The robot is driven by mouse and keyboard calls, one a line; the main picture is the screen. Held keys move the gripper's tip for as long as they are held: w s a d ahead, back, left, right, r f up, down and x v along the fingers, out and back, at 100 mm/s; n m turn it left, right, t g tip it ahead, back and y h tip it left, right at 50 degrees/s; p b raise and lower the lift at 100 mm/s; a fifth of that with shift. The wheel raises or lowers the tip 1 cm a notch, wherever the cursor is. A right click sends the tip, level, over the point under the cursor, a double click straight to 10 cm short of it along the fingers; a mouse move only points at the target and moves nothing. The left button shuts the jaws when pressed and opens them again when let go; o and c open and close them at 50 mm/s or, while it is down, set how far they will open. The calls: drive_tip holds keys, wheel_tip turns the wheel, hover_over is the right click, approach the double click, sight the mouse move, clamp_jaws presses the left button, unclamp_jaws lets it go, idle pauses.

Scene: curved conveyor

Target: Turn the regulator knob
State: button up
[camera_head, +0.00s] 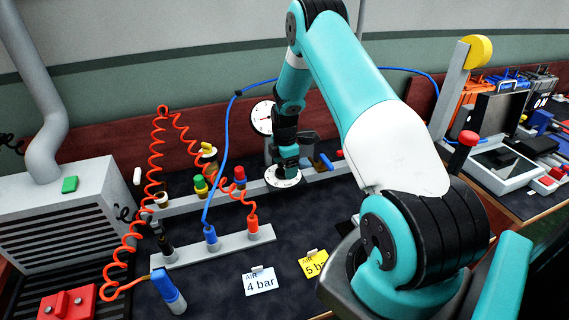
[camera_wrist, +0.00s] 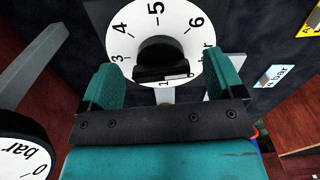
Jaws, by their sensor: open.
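The regulator knob (camera_wrist: 158,52) is a black round knob in the middle of a white dial plate (camera_wrist: 190,32) marked with numbers; 3, 4, 5 and 6 are readable. My gripper (camera_wrist: 168,66) is open, with one teal finger to the left of the knob and one to the right, both apart from it. I cannot tell which number the knob points at. In the head view my gripper (camera_head: 287,158) points down over the white dial plate (camera_head: 284,180), and the arm hides the knob. A white gauge (camera_wrist: 22,150) shows at lower left in the wrist view.
The gauge (camera_head: 262,117) stands behind my gripper. A blue hose (camera_head: 222,150) and red coiled hoses (camera_head: 188,140) lie left of it. A white "4 bar" card (camera_head: 261,284) and a yellow "5 bar" card (camera_head: 314,262) are on the dark mat in front.

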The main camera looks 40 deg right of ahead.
drive_tip(key=shift+f, duration=0.1)
drive_tip(key=c, duration=0.9)
